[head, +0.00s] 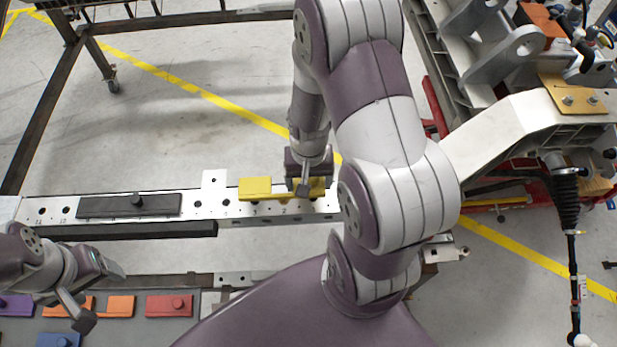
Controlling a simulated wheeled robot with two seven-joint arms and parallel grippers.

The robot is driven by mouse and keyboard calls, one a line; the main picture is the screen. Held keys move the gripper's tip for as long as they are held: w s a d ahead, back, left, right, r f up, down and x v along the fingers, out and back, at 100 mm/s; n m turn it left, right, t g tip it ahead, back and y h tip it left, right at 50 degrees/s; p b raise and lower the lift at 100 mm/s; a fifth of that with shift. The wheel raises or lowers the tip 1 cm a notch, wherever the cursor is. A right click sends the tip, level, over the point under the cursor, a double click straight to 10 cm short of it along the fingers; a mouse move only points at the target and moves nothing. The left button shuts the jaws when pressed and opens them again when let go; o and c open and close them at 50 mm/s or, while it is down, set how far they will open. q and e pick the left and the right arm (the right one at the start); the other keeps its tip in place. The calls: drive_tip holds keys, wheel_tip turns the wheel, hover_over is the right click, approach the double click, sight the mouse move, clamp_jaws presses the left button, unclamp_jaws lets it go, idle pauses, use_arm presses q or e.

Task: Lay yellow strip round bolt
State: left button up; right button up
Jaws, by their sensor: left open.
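The yellow strip (255,188) lies along the pale, holed rail (205,205) in the middle of the head view. My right gripper (305,188) points down over the strip's right part. Its fingers are mostly hidden by the wrist, so I cannot tell whether they grip the strip. My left gripper (101,296) is open and empty at the lower left, above the tray of coloured strips.
A dark strip (100,206) with a knob lies on the rail's left part. The tray (130,335) holds a red strip (169,306), orange ones, a purple one (15,305) and a blue one (58,340). A white chassis arm (510,125) stands at right.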

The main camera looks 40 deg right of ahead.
drive_tip(key=shift+s+f, duration=0.1)
drive_tip(key=shift+s, duration=0.15)
drive_tip(key=shift+w, duration=0.1)
idle(0.3)
drive_tip(key=shift+p, duration=0.7)
drive_tip(key=shift+f, duration=0.1)
idle(0.3)
drive_tip(key=shift+f+b, duration=1.55)
drive_tip(key=shift+f, duration=0.6)
